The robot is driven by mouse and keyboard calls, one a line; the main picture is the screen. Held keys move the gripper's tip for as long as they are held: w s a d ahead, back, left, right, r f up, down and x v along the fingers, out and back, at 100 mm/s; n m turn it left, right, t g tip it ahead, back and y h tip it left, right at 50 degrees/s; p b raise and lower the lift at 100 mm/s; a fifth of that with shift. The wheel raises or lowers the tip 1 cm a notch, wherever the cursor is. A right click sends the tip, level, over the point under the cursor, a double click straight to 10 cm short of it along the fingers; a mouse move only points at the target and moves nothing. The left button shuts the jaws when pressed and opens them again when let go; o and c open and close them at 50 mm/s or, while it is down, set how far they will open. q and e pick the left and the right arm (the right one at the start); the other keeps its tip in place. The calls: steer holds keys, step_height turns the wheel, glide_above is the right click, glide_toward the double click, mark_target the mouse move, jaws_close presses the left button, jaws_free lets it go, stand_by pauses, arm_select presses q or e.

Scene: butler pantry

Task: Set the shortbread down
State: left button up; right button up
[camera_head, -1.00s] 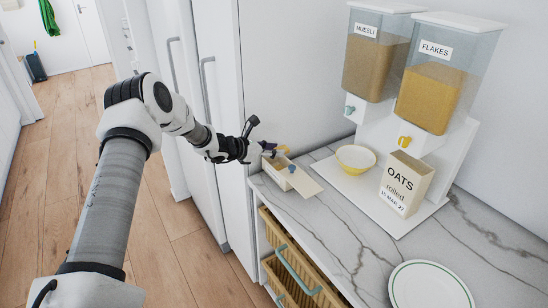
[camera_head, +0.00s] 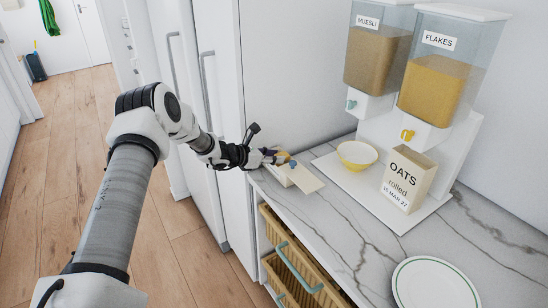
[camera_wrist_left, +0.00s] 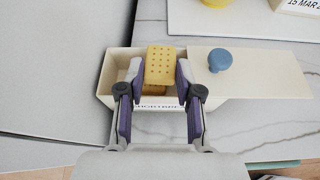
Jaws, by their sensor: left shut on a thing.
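A golden, dotted rectangular shortbread (camera_wrist_left: 160,64) stands between the two purple-padded fingers of my left gripper (camera_wrist_left: 159,78) in the left wrist view. The gripper is shut on it. In the head view my left gripper (camera_head: 270,157) is at the cream box (camera_head: 286,180) on the counter's far left end. The wrist view shows the box (camera_wrist_left: 110,88) behind and under the fingers, its front lettering partly covered. I cannot tell whether the shortbread touches the box floor. My right gripper is not in view.
The box's flat lid (camera_wrist_left: 260,85), with a blue knob (camera_wrist_left: 220,59), reaches out to the right. A yellow bowl (camera_head: 356,156), an oats box (camera_head: 408,180) and two cereal dispensers (camera_head: 432,85) stand further right. A plate (camera_head: 432,286) lies near the front. Marble counter between is clear.

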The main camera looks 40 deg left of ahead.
arm_select(q)
steer(key=shift+f, duration=0.15)
steer(key=o, duration=0.9)
steer(key=shift+c, duration=0.2)
